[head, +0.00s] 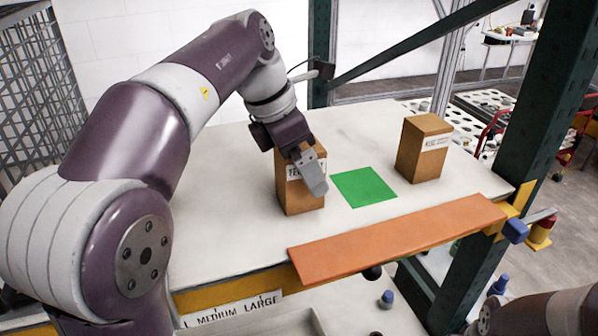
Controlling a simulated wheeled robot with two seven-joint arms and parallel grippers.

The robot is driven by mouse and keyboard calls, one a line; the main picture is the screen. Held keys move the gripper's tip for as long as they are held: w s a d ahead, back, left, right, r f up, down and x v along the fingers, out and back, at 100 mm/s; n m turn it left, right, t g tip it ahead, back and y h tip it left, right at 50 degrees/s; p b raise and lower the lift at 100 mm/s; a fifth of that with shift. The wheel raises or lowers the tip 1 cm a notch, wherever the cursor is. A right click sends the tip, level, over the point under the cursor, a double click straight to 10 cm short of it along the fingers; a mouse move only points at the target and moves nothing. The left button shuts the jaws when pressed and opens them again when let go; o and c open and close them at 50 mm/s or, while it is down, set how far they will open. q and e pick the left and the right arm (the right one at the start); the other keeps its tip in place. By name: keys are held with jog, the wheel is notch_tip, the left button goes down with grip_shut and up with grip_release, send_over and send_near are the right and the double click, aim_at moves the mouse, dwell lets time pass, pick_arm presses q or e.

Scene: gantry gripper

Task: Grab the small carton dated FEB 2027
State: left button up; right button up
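Two small brown cartons stand upright on the pale tabletop (230,235). The left carton (302,197) has a white label partly covered by my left gripper (306,166); only a few letters show. The right carton (425,160) stands farther back, with a white label whose small print I cannot read for certain. I cannot tell which carton is dated FEB 2027. My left gripper is at the upper part of the left carton, with one finger in front of its face. The other finger is hidden, so its grip is unclear. My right gripper is out of view.
A flat green square (363,187) lies between the cartons, with nothing on it. An orange board (398,237) runs along the front edge. A dark green post (535,130) rises at the right. A "MEDIUM LARGE" sign (232,311) is below the front edge.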

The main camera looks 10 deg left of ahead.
pick_arm(q)
jog(key=shift+w+f, duration=0.1)
jog(key=shift+w, duration=0.1)
jog(key=c, duration=1.3)
